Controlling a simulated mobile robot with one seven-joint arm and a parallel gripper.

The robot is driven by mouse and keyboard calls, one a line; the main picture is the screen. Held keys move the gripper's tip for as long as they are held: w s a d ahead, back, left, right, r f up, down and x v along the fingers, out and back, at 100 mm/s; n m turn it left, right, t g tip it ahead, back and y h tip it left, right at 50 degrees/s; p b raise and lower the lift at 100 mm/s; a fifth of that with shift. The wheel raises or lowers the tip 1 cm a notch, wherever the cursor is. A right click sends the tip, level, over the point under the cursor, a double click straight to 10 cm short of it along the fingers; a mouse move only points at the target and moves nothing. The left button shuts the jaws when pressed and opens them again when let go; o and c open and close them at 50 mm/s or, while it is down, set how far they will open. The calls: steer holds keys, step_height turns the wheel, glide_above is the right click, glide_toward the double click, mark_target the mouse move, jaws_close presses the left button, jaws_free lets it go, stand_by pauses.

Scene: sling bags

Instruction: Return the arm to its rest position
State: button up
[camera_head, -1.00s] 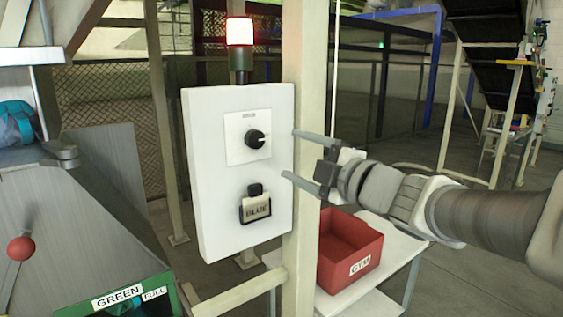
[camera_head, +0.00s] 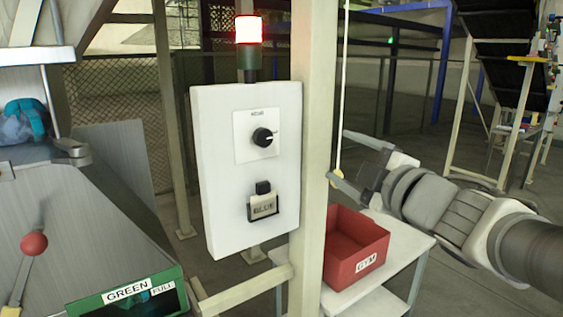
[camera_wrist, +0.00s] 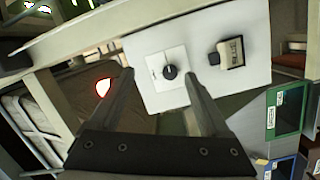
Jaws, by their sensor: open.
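The knob (camera_head: 262,137) and the holder (camera_head: 262,206) also show in the head view.
A pale post (camera_head: 316,100) stands between my gripper and the box. A red bin marked GYM (camera_head: 362,266) sits on a white table (camera_head: 405,240) below my arm. A lit red lamp (camera_head: 248,30) tops the box. A green bin (camera_head: 130,296) and red-knobbed lever (camera_head: 34,244) are at left.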

steer(key=s+d+f+m+g+h+p, duration=0.25)
steer(key=s+d+f+m+h, duration=0.25)
steer(key=d+m+h, duration=0.5)
steer(key=s+a+f+m+g+y, duration=0.1)
steer(key=s+a+f+m+g, duration=0.2)
steer(key=s, duration=0.4)
steer(key=s+a+f+m+g+y, duration=0.2)
steer(key=s+a+f+m+g, duration=0.2)
steer(key=s+f, duration=0.3)
steer(key=shift+s+m+g+p, duration=0.15)
steer(key=shift+m+g+p, duration=0.25)
steer(key=shift+g, duration=0.35)
